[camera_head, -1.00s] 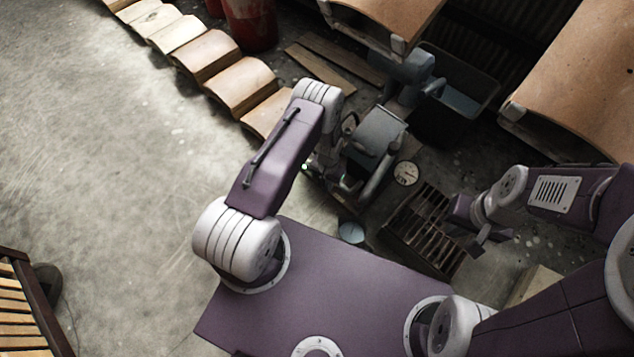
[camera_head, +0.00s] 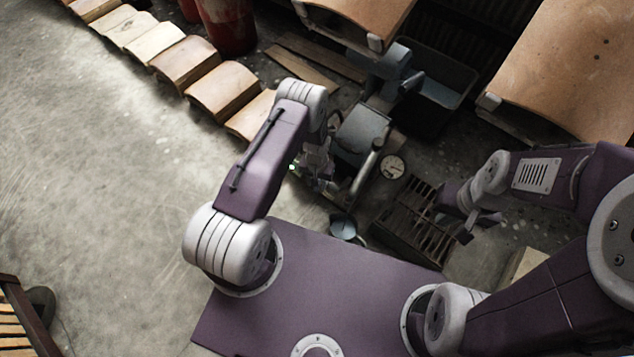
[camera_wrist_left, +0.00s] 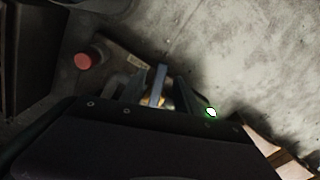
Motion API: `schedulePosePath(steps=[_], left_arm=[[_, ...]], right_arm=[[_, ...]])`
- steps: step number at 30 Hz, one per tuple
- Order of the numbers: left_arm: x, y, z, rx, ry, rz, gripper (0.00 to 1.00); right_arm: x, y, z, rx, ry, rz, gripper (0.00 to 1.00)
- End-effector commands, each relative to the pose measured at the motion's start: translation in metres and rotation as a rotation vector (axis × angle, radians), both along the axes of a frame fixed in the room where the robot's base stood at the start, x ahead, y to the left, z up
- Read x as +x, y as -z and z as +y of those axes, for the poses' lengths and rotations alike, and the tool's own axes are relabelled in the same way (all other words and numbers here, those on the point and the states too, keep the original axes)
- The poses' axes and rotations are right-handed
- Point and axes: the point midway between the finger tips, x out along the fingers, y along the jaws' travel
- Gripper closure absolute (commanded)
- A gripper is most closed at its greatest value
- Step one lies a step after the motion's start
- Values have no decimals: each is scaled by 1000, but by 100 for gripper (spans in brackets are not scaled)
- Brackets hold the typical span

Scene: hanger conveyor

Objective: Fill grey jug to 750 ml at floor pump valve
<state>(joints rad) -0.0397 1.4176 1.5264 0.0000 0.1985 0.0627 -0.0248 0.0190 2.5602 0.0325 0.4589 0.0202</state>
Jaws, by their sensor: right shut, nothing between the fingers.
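The floor pump (camera_head: 362,132) is a grey-green machine on the concrete, beyond my base, with a pipe down its right side. A round white dial (camera_head: 392,167) lies beside it. A small blue-grey round vessel (camera_head: 343,228) stands near my base edge; I cannot tell whether it is the jug, and no fill level shows. My left gripper (camera_head: 318,172) is beside the pump's left side. In the left wrist view a blue-grey bar (camera_wrist_left: 158,85) stands between its dark fingers; whether they grip it is unclear. My right gripper (camera_head: 468,232) is shut and empty over the grate's right end.
A dark slatted grate (camera_head: 408,218) lies right of the pump. A grey tub (camera_head: 440,85) and wooden boards (camera_head: 300,68) lie behind it. Red drums (camera_head: 228,25) and a row of curved wooden blocks (camera_head: 185,62) stand at upper left.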

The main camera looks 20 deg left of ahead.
Motion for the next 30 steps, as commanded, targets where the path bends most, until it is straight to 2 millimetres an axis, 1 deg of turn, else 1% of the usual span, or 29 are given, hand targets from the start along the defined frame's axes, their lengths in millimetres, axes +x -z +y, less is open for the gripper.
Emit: schedulePosePath(steps=[1,3,6,10,14,30], left_arm=[[1,-20,0,0,0,-1,62],[1,-38,0,0,0,-2,62],[1,-59,0,0,0,-2,62],[1,-77,0,0,0,-2,62],[1,-82,0,0,0,-1,62],[1,-81,0,0,0,-1,62]], right_arm=[[0,-16,0,0,0,0,100],[0,-28,0,0,0,0,100],[0,-41,0,0,0,0,100],[0,-51,0,0,0,0,100],[0,-53,0,0,0,0,100],[0,-52,0,0,0,0,100]])
